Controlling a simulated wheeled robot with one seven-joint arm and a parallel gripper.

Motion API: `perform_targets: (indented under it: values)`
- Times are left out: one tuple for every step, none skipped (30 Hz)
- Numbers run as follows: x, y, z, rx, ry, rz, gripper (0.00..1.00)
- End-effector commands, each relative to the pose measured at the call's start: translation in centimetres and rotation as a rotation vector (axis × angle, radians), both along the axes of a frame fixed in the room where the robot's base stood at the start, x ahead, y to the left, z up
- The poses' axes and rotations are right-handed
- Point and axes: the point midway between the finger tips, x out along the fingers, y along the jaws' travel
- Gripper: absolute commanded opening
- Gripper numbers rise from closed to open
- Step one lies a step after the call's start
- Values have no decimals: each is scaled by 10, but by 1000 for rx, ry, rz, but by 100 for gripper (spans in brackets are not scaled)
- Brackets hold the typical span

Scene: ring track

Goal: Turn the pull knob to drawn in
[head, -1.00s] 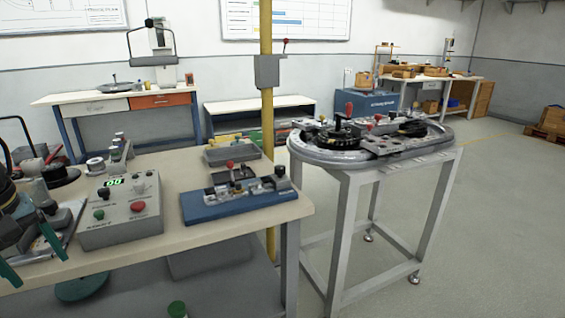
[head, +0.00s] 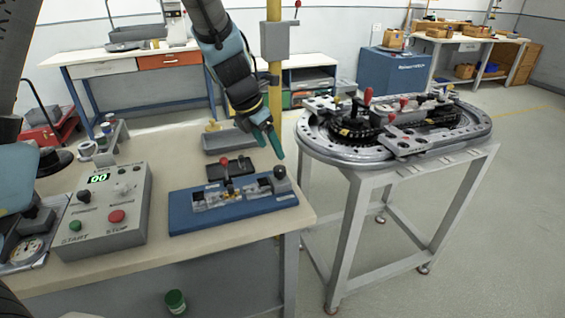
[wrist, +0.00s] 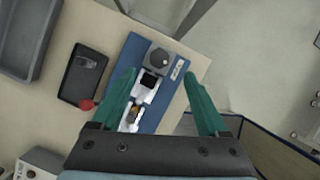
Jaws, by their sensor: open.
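A blue fixture board (head: 190,222) lies on the near bench. At its right end is a grey block with a round dark-grey knob (head: 280,172), which looks like the pull knob; how far out it stands is hard to tell. The knob also shows in the wrist view (wrist: 158,57), near the board's end. My gripper (head: 270,150) is open and empty above this end of the board. In the wrist view, its teal fingers (wrist: 158,75) straddle the board's image, with the knob block just beyond the tips. They appear apart from it.
A control box (head: 100,215) with buttons sits left. The ring track (head: 320,143) stands on its own table to the right, across a gap.

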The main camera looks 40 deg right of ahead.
Motion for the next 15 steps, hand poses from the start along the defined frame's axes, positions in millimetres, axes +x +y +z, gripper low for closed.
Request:
perform_targets:
  values:
    - [0,-2,-8,3,2,1,77]
    - [0,-3,-13,4,1,1,77]
    - [0,-6,-19,4,1,0,77]
    - [0,-8,-24,4,2,0,77]
    - [1,-10,-30,4,1,0,77]
    - [1,-13,-37,4,1,0,77]
    - [0,-15,-43,4,2,0,77]
    - [1,-17,-47,4,1,0,77]
    - [1,-20,-54,4,1,-1,77]
    - [0,-22,-59,3,1,0,77]
    - [1,-24,-63,3,1,0,77]
    - [1,-26,-69,3,0,-1,77]
    - [1,-28,-72,2,-1,-2,77]
    - [0,-30,-76,3,0,-2,77]
    - [1,-31,-80,2,0,-1,77]
